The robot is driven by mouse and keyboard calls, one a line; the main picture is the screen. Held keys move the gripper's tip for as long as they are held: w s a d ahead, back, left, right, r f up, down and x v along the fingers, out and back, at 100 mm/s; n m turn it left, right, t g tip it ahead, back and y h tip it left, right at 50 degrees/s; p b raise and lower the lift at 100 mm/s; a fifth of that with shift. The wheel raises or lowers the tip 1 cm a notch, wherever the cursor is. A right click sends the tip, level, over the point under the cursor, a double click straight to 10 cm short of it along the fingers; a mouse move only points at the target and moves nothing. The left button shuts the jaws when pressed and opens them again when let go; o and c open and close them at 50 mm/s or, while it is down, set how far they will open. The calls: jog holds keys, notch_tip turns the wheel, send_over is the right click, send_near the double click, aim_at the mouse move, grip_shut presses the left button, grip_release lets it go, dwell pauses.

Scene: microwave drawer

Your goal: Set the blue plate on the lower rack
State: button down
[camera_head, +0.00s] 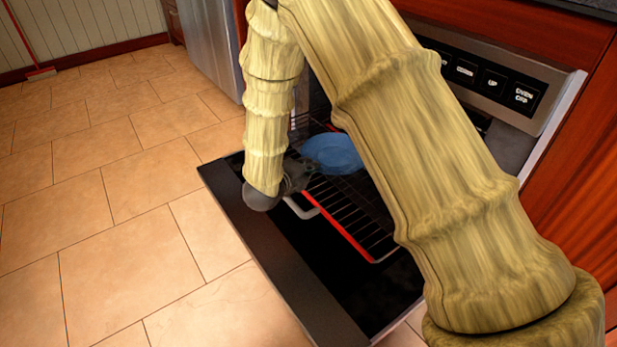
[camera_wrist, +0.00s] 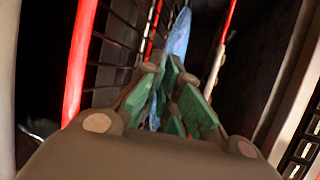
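The blue plate (camera_head: 333,153) is inside the open appliance, over the dark wire rack (camera_head: 338,205) with a red front bar. My gripper (camera_head: 300,174) is at the plate's near left edge, partly hidden by my arm. In the wrist view the plate (camera_wrist: 179,36) shows nearly edge-on, running down between the green finger pads (camera_wrist: 168,100). The fingers look closed on its rim. The plate's underside is hidden, so I cannot tell whether it touches the rack.
The open door (camera_head: 290,275) lies low in front of the rack. A control panel (camera_head: 490,78) is above at right. Red-edged rack bars (camera_wrist: 80,60) run close to my gripper at left in the wrist view.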

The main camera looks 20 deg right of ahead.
notch_tip(320, 180, down, 4)
jog(key=shift+w+d+r+b, duration=0.1)
jog(key=shift+r+b, duration=0.1)
jog(key=shift+b, duration=1)
jog(key=c, duration=1.9)
grip_release()
jog(key=shift+s+a+r+p, duration=0.3)
jog(key=shift+a+p, duration=0.05)
jog(key=shift+p, duration=0.1)
jog(key=p+v, duration=0.4)
jog(key=v, duration=0.5)
jog(key=shift+s+a+r+p, duration=0.1)
jog(key=shift+a+p, duration=0.05)
jog(key=shift+p, duration=0.25)
jog(key=shift+v, duration=0.85)
